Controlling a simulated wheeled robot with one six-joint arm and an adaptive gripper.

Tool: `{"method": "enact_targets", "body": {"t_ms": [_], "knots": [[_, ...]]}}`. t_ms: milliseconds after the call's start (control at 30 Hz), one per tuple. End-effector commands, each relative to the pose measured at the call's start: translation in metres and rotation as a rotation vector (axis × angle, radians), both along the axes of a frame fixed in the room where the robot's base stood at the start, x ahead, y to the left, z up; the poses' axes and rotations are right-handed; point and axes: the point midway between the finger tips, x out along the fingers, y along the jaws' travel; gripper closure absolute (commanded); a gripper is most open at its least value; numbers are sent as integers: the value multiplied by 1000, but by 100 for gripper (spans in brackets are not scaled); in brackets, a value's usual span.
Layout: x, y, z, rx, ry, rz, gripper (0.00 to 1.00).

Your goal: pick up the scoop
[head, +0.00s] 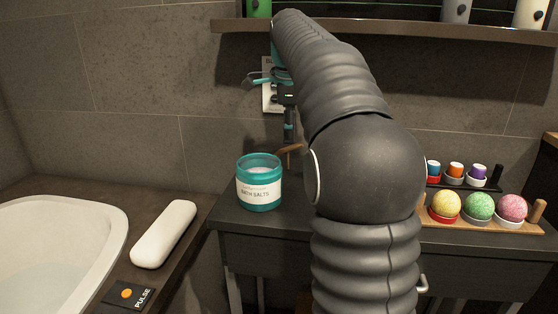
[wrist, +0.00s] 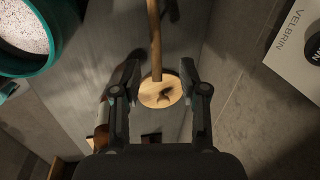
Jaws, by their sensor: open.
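A light wooden piece with a straight handle and a round end shows in the wrist view (wrist: 155,38); it looks like the scoop. Its round end has a dark mark or shadow on it. In the head view a small brown wooden part (head: 291,149) shows below my gripper, right of the salts jar; the rest is hidden. My gripper (wrist: 159,72) is open, with one finger on each side of the wooden piece and gaps between. In the head view it (head: 289,130) points down over the dark counter.
A teal bath salts jar (head: 259,188) stands just left of my gripper; it also shows in the wrist view (wrist: 56,32). A white VELBRIN box (wrist: 300,48) is at the right. Bath bombs (head: 479,206) sit on a wooden tray. A shelf (head: 240,25) runs above.

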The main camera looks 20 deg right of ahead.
Motion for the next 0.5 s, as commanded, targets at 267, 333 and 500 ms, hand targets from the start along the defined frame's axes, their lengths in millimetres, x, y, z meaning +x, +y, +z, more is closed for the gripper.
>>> {"method": "enact_targets", "body": {"t_ms": [267,333,500], "knots": [[1,-1,-22,1,1,-1,57],[1,-1,-33,0,1,-1,57],[3,-3,-52,1,1,-2,57]]}}
